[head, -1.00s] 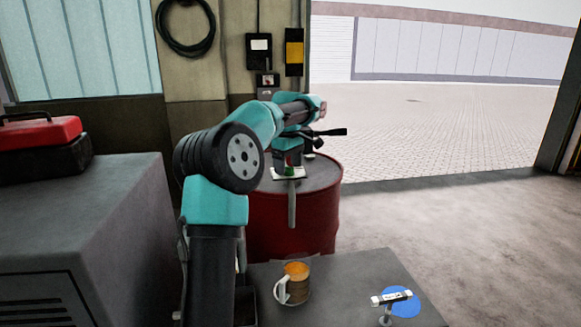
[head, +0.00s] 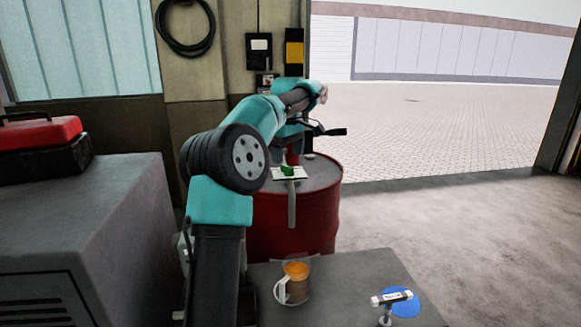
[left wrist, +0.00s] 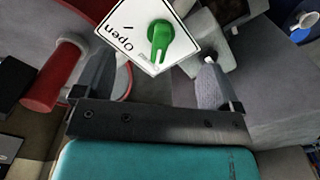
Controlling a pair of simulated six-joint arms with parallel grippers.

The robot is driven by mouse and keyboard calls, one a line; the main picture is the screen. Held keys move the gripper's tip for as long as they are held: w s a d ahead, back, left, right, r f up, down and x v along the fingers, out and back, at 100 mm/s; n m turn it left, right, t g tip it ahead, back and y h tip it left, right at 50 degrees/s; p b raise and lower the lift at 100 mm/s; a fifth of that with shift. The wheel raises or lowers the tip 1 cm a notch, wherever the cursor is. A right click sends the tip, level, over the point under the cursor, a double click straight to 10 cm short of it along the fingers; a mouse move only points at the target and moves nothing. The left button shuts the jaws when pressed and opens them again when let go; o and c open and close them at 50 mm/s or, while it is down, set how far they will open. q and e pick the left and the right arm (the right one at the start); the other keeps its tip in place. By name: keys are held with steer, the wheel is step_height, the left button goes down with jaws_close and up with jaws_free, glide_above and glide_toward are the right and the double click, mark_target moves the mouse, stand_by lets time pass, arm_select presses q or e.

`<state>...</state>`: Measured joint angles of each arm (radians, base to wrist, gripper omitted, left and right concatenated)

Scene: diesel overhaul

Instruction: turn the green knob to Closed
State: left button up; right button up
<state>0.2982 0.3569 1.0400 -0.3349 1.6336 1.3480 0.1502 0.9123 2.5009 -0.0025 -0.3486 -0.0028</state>
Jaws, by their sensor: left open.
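The green knob (head: 288,171) sits on a white label plate (head: 303,173) on top of the red drum (head: 315,215). In the left wrist view, the knob (left wrist: 160,42) has its grip running roughly up and down the picture. The word "Open" and a tick mark show on the plate (left wrist: 118,32) left of the knob; I cannot read a Closed mark. My left gripper (left wrist: 156,68) is open, its fingers on either side of the knob and apart from it. My right gripper is not in view.
A red cylindrical part (left wrist: 45,90) is close to the left finger. A grey bar (head: 292,205) hangs at the drum's front. An orange-topped mug (head: 296,290) and a small device (head: 391,298) stand on the front table. A red toolbox (head: 38,135) is at far left.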

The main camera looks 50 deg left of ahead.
arm_select(q)
steer(key=shift+r, duration=1.55)
